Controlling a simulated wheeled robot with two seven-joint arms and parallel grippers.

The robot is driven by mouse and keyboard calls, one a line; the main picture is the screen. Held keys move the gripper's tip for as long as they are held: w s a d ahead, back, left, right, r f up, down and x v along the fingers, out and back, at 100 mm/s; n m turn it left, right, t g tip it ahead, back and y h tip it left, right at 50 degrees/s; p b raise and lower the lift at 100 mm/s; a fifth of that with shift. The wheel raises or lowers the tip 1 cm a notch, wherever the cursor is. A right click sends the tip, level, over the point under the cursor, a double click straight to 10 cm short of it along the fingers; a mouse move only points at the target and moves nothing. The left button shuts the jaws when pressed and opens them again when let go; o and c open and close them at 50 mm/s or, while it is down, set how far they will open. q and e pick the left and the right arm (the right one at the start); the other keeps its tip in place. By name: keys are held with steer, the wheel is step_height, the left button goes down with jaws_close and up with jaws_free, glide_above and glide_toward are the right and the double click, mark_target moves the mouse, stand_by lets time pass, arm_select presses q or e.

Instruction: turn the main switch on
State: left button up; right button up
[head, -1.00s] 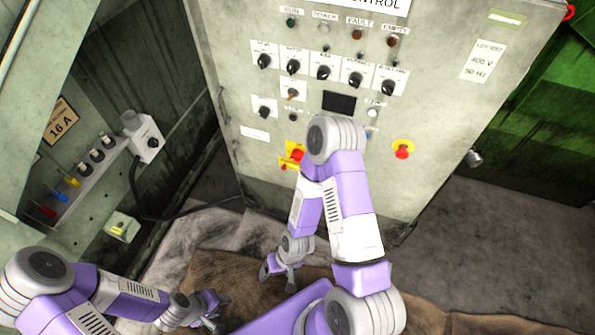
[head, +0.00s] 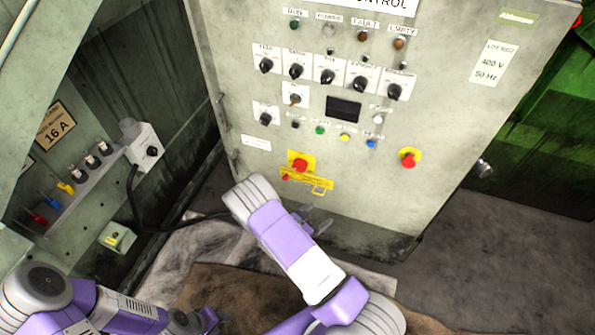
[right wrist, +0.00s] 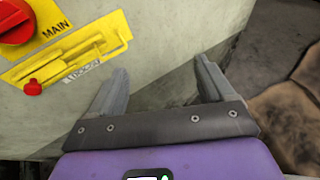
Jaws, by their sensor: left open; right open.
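The main switch is a red knob (head: 300,166) on a yellow plate low on the front of the grey control cabinet. It also shows in the right wrist view (right wrist: 18,22), at the top left beside the word MAIN. A yellow bracket (head: 310,182) with a small red piece sits just below it, and shows in the right wrist view (right wrist: 75,60) too. My right gripper (head: 318,220) is open and empty, below and right of the switch, apart from it; its fingers (right wrist: 160,80) show in the right wrist view. My left gripper (head: 212,322) is low at the bottom left, partly cut off.
A red mushroom button (head: 409,158) on yellow sits right of the switch. Rotary knobs (head: 328,76) and coloured buttons fill the panel above. A grey socket box (head: 145,147) with a black cable is at left. Brown cloth (head: 225,290) lies on the floor.

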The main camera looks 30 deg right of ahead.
mark_target(298, 170)
steer(key=w+a+r+n+t, duration=0.45)
steer(key=w+r+t, duration=0.3)
steer(key=w, duration=0.35)
steer(key=shift+n+t, duration=0.35)
steer(key=x, duration=0.2)
steer(key=b+x, duration=0.1)
steer(key=x, duration=0.1)
steer(key=f+x, duration=0.1)
steer(key=x, duration=0.1)
steer(key=shift+d+b, duration=0.25)
steer(key=shift+b, duration=0.15)
steer(key=shift+w+d, duration=0.5)
steer(key=c, duration=1)
steer(key=shift+c, duration=0.2)
